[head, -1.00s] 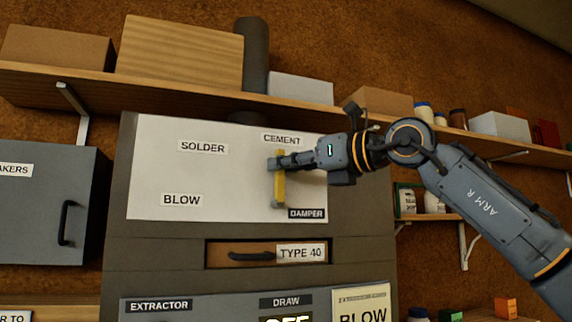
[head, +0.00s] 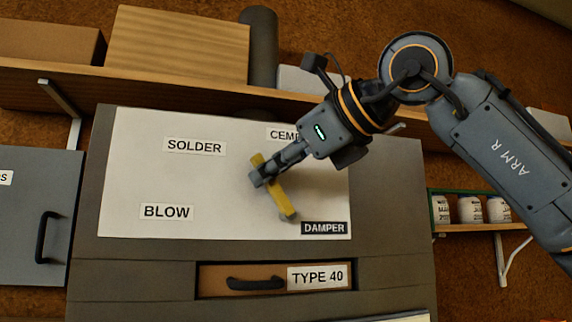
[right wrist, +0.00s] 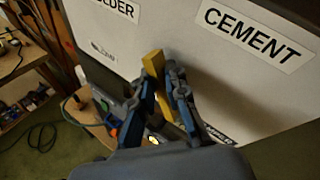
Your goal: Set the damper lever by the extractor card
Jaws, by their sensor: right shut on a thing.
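The yellow damper lever (head: 283,201) is on the white panel (head: 200,185), above the DAMPER label (head: 324,228). Its lower end is at a round pivot and it tilts up and to the left. My right gripper (head: 260,176) is shut on the lever's upper part. In the right wrist view the yellow lever (right wrist: 153,65) stands between the two fingers (right wrist: 167,85). The panel carries the labels SOLDER (head: 194,146), CEMENT (head: 283,134) and BLOW (head: 167,211); my gripper partly covers CEMENT. The extractor card is out of view now. My left gripper is not in view.
Below the panel is a slot with a dark handle (head: 255,283) and a TYPE 40 label (head: 317,276). A grey cabinet (head: 25,220) stands at the left. A wooden shelf (head: 180,88) with boxes runs above. Jars (head: 470,209) stand on a small shelf at the right.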

